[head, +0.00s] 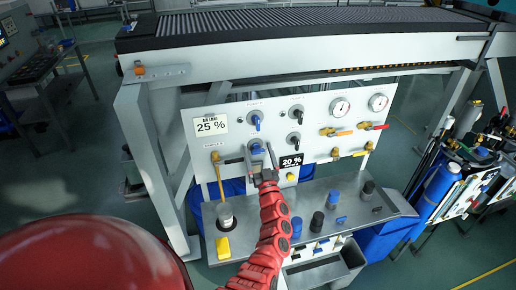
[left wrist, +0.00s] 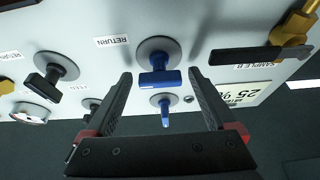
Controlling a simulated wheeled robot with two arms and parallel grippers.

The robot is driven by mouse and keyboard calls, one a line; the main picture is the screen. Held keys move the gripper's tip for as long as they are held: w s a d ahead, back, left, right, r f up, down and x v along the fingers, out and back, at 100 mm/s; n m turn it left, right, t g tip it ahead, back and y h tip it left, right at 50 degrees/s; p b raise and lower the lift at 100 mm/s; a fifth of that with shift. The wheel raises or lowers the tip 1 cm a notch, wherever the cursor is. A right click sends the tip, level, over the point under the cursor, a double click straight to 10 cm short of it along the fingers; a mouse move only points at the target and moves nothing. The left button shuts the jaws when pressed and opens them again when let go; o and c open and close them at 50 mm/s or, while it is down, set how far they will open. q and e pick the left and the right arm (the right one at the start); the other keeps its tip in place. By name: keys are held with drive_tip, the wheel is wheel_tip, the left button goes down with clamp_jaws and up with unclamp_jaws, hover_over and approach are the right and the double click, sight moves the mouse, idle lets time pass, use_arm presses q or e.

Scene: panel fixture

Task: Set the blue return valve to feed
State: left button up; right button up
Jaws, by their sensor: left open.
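The blue return valve (left wrist: 158,78) sits on the white panel, beside a label reading RETURN (left wrist: 111,41) in the left wrist view, which looks upside down. Its blue handle bar lies roughly crosswise there. In the head view the valve (head: 255,148) is partly covered by my left gripper (head: 260,153). My left gripper (left wrist: 160,76) is open, with one finger to each side of the handle in the picture. No clear contact with the handle shows. My right gripper is not in view.
A second blue valve (head: 256,121) and black knobs (head: 294,140) are close by. A black-handled brass valve (left wrist: 258,54) is beside the right finger in the wrist view. Gauges (head: 340,107) are at right. A metal shelf (head: 345,209) with bottles and caps is below.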

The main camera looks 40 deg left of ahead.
use_arm(q)
drive_tip(key=shift+w+a, duration=0.15)
drive_tip(key=shift+a, duration=0.1)
drive_tip(key=c, duration=1.4)
